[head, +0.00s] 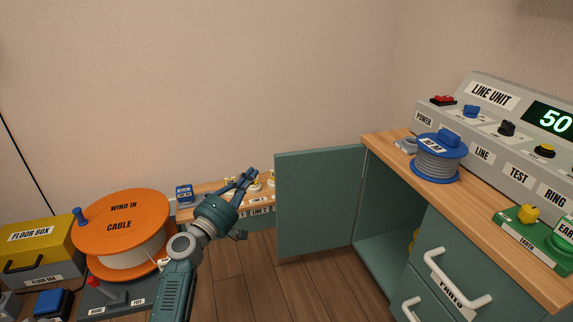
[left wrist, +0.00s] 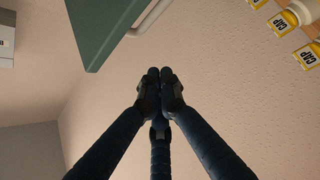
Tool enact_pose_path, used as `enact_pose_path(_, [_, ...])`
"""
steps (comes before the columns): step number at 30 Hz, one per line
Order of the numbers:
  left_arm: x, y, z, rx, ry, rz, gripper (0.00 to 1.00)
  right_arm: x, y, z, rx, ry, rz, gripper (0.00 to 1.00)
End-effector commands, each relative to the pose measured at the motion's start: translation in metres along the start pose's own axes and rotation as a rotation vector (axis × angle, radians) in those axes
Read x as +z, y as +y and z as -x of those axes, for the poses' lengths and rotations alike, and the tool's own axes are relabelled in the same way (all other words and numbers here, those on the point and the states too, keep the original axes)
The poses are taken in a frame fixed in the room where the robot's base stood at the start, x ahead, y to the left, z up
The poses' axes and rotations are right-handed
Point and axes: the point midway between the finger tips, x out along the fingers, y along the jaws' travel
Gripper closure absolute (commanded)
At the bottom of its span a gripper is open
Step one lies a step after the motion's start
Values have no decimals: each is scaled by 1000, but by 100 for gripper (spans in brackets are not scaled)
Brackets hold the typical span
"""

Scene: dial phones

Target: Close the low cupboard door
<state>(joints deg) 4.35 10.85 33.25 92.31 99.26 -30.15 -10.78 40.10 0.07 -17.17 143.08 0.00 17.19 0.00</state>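The low cupboard door (head: 315,203) is a flat green panel in the head view. It stands wide open, swung out to the left of the cupboard (head: 385,215), whose inside shows. In the left wrist view the door's edge and corner (left wrist: 98,35) show at the top, with a white handle (left wrist: 152,18) on it. My left gripper (head: 248,176) is left of the door, apart from it in the picture. Its fingertips (left wrist: 160,78) are together with nothing between them. My right gripper is not in view.
A low wooden shelf (head: 200,187) with small labelled items is behind my left gripper. An orange cable drum (head: 125,222) and a yellow floor box (head: 40,235) stand at left. The worktop (head: 383,143) carries a blue cable reel (head: 438,158) and the line unit (head: 490,120).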

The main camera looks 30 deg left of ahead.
Motion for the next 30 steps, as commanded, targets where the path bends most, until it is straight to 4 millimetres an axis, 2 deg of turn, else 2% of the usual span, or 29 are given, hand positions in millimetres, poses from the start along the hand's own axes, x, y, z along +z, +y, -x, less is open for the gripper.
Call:
enact_pose_path(5, [-1,-2,-9,1,2,0,100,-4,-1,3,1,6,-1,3])
enact_pose_path(20, [-1,-3,-99,0,2,-1,100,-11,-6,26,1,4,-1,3])
enact_pose_path(24, [15,-4,-87,-3,0,-1,100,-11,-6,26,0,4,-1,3])
enact_pose_path(30, [28,-2,-76,-2,2,0,100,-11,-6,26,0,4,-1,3])
